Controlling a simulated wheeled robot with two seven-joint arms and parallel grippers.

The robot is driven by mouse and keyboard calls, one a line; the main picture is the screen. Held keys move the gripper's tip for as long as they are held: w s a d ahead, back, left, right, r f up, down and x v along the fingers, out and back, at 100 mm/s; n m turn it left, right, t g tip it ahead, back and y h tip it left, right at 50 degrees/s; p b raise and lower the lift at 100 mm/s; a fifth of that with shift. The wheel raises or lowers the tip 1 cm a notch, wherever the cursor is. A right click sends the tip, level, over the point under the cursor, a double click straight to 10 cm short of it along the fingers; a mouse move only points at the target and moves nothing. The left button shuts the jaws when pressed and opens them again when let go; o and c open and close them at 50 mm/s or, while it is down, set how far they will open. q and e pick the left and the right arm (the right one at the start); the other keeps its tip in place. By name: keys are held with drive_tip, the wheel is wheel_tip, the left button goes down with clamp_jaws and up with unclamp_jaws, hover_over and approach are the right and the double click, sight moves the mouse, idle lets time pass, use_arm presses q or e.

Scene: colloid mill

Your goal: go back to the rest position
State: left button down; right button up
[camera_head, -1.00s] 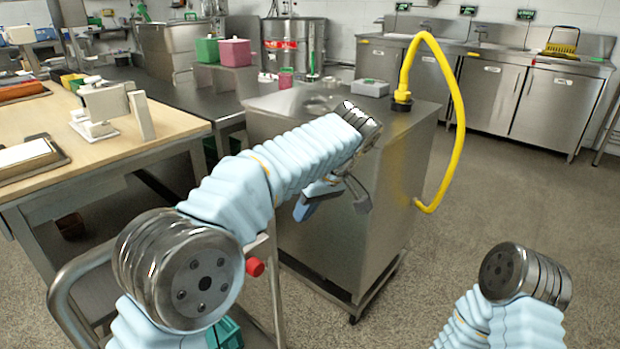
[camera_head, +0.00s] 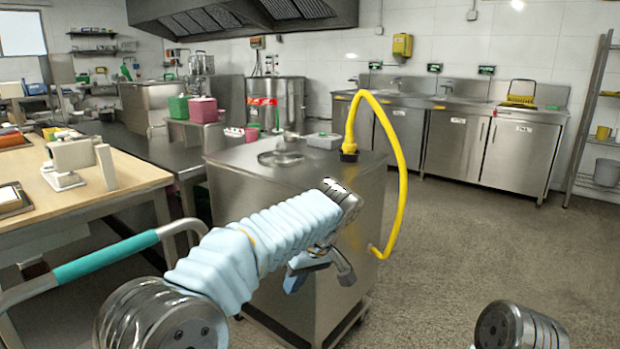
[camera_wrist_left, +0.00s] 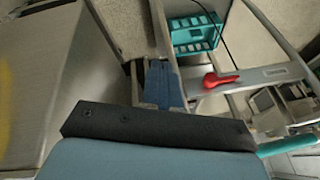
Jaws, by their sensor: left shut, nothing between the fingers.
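My left arm comes in from the lower left of the head view in a pale blue sleeve. My left gripper (camera_head: 322,268) hangs below its wrist, in front of the steel cabinet (camera_head: 300,225), and holds nothing. The left wrist view shows its blue finger (camera_wrist_left: 162,85) pointing away from the camera, with the jaws shut. Of my right arm only a metal joint shows at the lower right of the head view; its gripper is out of view.
The steel cabinet carries a yellow hose (camera_head: 403,170). A wooden-topped table (camera_head: 125,180) stands at the left. The left wrist view shows a teal basket (camera_wrist_left: 195,36) and a red handle (camera_wrist_left: 221,79). Open floor (camera_head: 470,240) lies right of the cabinet.

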use_arm(q)
drive_tip(key=s+a+f+m+g+h, duration=0.1)
drive_tip(key=s+f+m+h, duration=0.15)
drive_tip(key=f, duration=1.05)
drive_tip(key=s+a+f+m+g+h, duration=0.1)
drive_tip(key=f+m+h, duration=0.15)
drive_tip(key=f, duration=1.15)
drive_tip(key=s+a+f+h, duration=0.1)
drive_tip(key=s+a+f, duration=0.1)
drive_tip(key=s+f, duration=0.6)
drive_tip(key=s+a+f+h, duration=0.2)
drive_tip(key=s+f, duration=0.6)
drive_tip(key=s, duration=0.5)
drive_tip(key=shift+s+a+t+h, duration=0.3)
drive_tip(key=shift+a, duration=0.3)
